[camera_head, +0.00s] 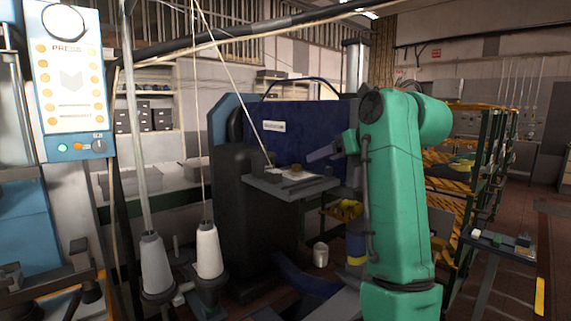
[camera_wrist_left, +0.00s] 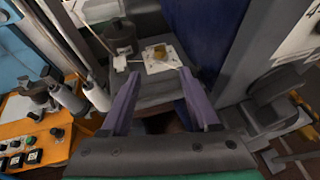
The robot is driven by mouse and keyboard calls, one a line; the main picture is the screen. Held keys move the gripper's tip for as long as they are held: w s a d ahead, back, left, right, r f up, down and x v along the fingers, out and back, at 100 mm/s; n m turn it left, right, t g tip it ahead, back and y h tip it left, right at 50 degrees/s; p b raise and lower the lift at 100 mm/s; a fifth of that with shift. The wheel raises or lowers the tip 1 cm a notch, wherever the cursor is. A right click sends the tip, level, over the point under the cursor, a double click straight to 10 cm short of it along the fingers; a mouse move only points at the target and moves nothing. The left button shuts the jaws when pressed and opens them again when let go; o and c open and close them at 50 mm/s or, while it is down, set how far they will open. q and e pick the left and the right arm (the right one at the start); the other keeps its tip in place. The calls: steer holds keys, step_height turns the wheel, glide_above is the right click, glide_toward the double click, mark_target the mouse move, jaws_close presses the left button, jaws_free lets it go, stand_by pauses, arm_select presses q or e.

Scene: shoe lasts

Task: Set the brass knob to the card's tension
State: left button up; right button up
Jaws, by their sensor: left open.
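My left gripper (camera_head: 318,153) is at the end of the green arm, above the right part of a small grey shelf on a dark machine. In the left wrist view the gripper (camera_wrist_left: 159,72) has its two purple fingers apart with nothing between them. Beyond the fingertips, a small brass-coloured piece (camera_wrist_left: 160,51), which looks like the knob, sits on a white card or plate (camera_wrist_left: 152,66). In the head view the white patch (camera_head: 284,172) lies on the shelf. Any marking on it is too small to read. My right gripper is not in view.
The grey shelf (camera_head: 268,188) juts from the dark machine (camera_head: 245,215). Two thread cones, grey (camera_head: 152,262) and white (camera_head: 209,252), stand front left with threads rising. A dark cylinder (camera_wrist_left: 121,38) stands left of the card. A press panel (camera_head: 70,85) is at far left.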

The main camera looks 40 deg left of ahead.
arm_select(q)
steer(key=p, duration=0.2)
glide_toward(299, 166)
steer(key=shift+x, duration=1.1)
steer(key=p+x, duration=0.1)
steer(key=x, duration=0.5)
steer(key=shift+w+a, duration=0.1)
steer(key=shift+a, duration=0.3)
steer(key=shift+a+f, duration=0.15)
steer(key=shift+f, duration=0.05)
steer(key=shift+w, duration=0.1)
steer(key=c, duration=0.9)
jaws_close()
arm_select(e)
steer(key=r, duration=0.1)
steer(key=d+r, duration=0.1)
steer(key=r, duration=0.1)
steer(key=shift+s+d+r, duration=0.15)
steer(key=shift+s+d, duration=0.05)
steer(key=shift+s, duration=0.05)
